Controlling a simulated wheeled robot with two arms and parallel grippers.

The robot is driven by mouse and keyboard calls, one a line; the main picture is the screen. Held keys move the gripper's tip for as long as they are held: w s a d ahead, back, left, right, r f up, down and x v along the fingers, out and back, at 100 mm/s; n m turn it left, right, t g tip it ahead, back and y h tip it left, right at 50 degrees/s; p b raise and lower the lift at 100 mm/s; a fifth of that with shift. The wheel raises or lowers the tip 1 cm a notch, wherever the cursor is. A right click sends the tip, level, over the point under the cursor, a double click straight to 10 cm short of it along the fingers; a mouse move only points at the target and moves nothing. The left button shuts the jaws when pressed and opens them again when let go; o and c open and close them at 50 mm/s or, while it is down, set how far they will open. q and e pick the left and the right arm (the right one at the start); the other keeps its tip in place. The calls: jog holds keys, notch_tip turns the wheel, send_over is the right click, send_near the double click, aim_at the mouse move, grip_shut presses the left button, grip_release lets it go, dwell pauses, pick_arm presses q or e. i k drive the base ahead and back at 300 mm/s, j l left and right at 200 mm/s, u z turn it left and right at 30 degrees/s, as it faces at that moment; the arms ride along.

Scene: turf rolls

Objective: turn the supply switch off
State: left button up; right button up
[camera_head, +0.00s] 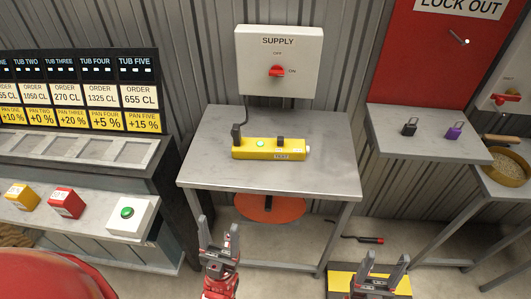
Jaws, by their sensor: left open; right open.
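The supply switch is a white box (300,62) on the corrugated wall, labelled SUPPLY, with OFF above and ON to the right. Its red knob (277,71) points towards ON. My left gripper (219,232) is open and empty, low in front of the grey table and well below the switch. My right gripper (381,269) is open and empty at the bottom right, in front of a yellow-edged thing on the floor. Neither gripper touches the switch.
A grey table (330,180) under the switch carries a yellow tester (270,155) with a green light. A right shelf (425,148) holds a black padlock (410,127) and a purple padlock (454,131). The air before the switch is free.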

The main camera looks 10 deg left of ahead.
aim_at(277, 71)
jog(key=i+j+u, duration=0.15)
jog(key=i+u, duration=0.4)
jog(key=u, duration=0.2)
